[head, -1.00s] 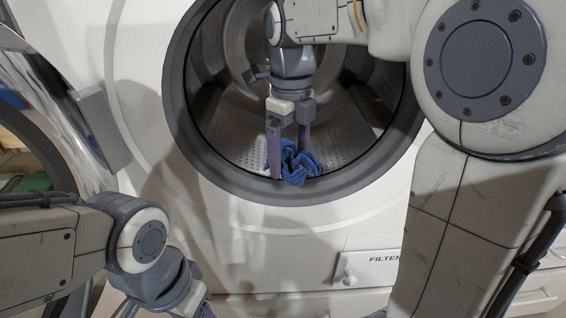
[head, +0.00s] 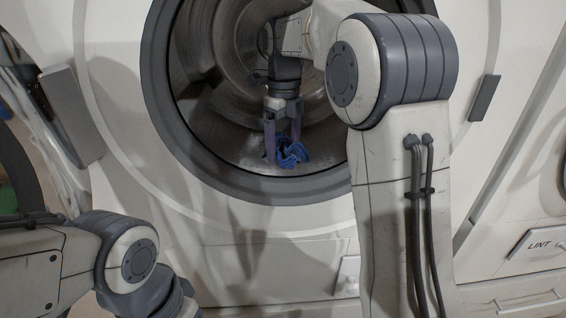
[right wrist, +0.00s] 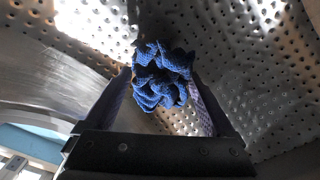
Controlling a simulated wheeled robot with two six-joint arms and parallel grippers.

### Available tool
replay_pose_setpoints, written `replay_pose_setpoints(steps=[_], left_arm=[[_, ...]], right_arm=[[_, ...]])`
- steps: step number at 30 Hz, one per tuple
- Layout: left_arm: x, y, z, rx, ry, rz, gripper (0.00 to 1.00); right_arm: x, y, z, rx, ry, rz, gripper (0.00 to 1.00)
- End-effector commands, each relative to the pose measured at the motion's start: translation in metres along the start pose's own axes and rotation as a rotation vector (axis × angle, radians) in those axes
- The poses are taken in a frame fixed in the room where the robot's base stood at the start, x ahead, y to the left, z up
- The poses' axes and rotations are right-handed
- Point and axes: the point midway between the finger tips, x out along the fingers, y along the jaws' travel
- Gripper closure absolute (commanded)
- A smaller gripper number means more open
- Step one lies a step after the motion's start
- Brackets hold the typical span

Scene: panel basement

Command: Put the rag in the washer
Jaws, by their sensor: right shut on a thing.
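The rag (head: 291,153) is a crumpled blue cloth, held inside the washer's opening near the lower part of the drum. My right gripper (head: 283,148) points down into the washer and is shut on the rag. In the right wrist view the rag (right wrist: 163,76) sits between the two fingers, with perforated drum metal behind it. The washer (head: 290,250) has a white front and a round opening with a dark grey rim (head: 235,190). Whether the rag touches the drum is unclear. My left arm shows at the lower left; its gripper is out of the picture.
The washer's open door (head: 30,110) stands at the left edge. A drawer labelled LINT (head: 533,245) is at the lower right. The grey rim bounds the opening around my right arm. The drum (head: 225,95) has free room around the gripper.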

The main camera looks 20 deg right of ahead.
Motion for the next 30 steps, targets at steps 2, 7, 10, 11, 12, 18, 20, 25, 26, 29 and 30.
replay_pose_setpoints(steps=[2,7,10,11,12,18,20,25,26,29,30], left_arm=[[0.007,-0.001,0.000,0.000,0.000,0.000,0.44],[0.028,-0.002,0.001,0.000,0.000,0.000,0.44],[0.031,-0.002,0.002,0.000,0.000,0.000,0.44],[0.031,-0.002,0.002,0.000,0.000,0.000,0.44],[0.029,-0.002,0.002,0.000,0.000,0.000,0.44],[0.028,-0.002,0.002,0.000,0.000,0.000,0.44],[0.029,-0.002,0.001,0.000,0.000,0.000,0.44],[0.029,-0.002,0.001,0.000,0.000,0.000,0.44],[0.029,-0.002,0.001,0.000,0.000,0.000,0.44],[0.029,-0.002,0.001,0.000,0.000,0.000,0.44],[0.028,-0.002,0.001,0.000,0.000,0.000,0.44]], right_arm=[[0.009,0.000,0.000,0.000,0.001,0.000,0.63],[0.036,0.000,0.000,0.002,0.002,0.001,0.63],[0.042,0.000,0.000,0.002,0.000,-0.001,0.63],[0.041,0.000,0.000,0.002,-0.001,-0.001,0.63],[0.040,0.000,0.000,0.002,-0.001,-0.001,0.63],[0.040,0.000,0.000,0.002,0.000,-0.001,0.63],[0.042,0.000,0.000,0.002,0.001,0.000,0.63],[0.042,0.000,0.000,0.002,0.000,0.000,0.00],[0.042,0.000,0.000,0.002,0.000,0.000,0.00],[0.042,0.000,0.000,0.002,0.000,-0.001,0.00],[0.041,0.000,0.000,0.002,0.000,-0.001,0.00]])
